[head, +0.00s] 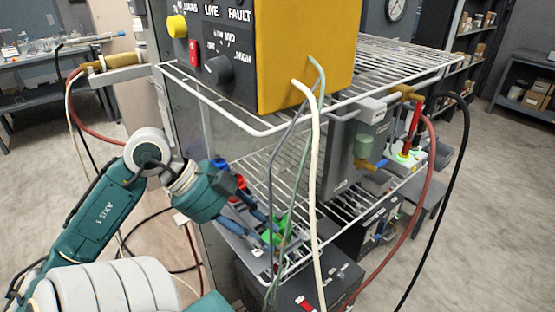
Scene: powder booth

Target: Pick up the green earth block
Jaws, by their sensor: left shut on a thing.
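The green earth block (276,230) is at the left front end of the lower wire shelf, partly covered by hanging cables and gripper fingers. My left gripper (268,229) reaches in from the left, its fingers pointing down and right, and it is shut on the green block. Whether the block is lifted off the surface under it cannot be told. My right gripper is out of view.
Above is a wire shelf (400,62) carrying a yellow and black control box (306,50). A grey unit (358,150) hangs right.

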